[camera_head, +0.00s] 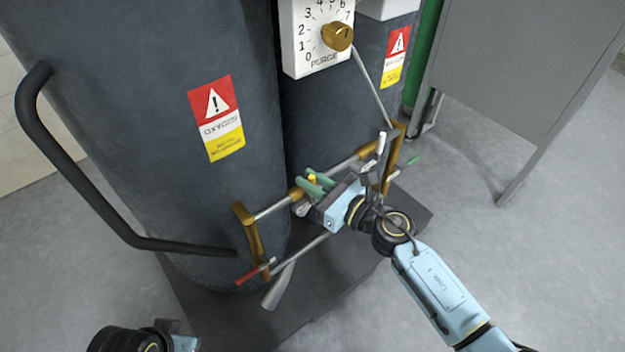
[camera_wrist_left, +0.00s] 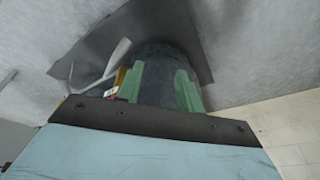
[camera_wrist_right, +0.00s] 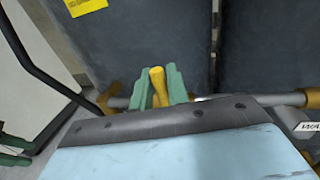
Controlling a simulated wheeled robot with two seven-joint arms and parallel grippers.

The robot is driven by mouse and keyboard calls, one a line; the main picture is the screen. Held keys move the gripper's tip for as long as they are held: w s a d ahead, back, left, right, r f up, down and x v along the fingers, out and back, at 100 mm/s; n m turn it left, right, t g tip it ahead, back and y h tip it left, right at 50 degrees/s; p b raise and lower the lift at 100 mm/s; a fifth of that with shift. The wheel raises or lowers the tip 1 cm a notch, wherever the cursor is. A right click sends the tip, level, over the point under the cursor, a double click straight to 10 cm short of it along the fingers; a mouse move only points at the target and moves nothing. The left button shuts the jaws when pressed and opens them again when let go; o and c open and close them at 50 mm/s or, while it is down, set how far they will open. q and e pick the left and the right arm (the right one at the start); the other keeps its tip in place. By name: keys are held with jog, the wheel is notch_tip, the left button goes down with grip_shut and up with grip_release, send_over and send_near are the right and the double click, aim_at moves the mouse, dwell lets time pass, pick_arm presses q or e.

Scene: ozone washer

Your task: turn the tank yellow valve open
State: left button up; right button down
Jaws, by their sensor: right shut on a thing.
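The yellow valve handle (camera_wrist_right: 158,88) stands up from the pipe between the two tanks. In the right wrist view it is between the green fingers of my right gripper (camera_wrist_right: 158,84), which is shut on it. In the head view my right gripper (camera_head: 315,185) reaches the pipe from the right, and only a small yellow part of the handle (camera_head: 312,178) shows. The dark tank with the oxygen label (camera_head: 120,100) is on the left. My left gripper (camera_wrist_left: 158,80) is open and empty in the left wrist view, its green fingers wide apart.
A second dark tank (camera_head: 320,120) stands behind, with a white purge dial box (camera_head: 300,60) above. A black bent handle (camera_head: 85,190) juts from the left tank. A red-tipped bar (camera_head: 252,274) crosses low in front. A grey cabinet (camera_head: 530,70) is at right. Floor is clear at right.

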jog(key=n, duration=0.1)
jog(key=s+a+n+p, duration=0.1)
jog(key=n, duration=0.1)
jog(key=a+n+h+p, duration=0.1)
jog(key=n, duration=0.1)
jog(key=shift+s+a+f+g, duration=0.25)
jog(key=shift+s+f+g, duration=0.05)
jog(key=shift+s+f, duration=0.1)
pick_arm(q)
notch_tip(320, 180, down, 6)
jog(key=a, duration=0.2)
jog(key=shift+a+f+y, duration=0.2)
jog(key=shift+a+y, duration=0.05)
jog(key=shift+y, duration=0.05)
pick_arm(e)
jog(key=shift+s+a+f+n, duration=0.15)
jog(key=shift+a+f+n, duration=0.15)
jog(key=shift+n, duration=0.4)
pick_arm(q)
jog(key=shift+s, duration=0.1)
pick_arm(e)
jog(key=c, duration=1.4)
grip_release()
jog(key=shift+c, duration=0.2)
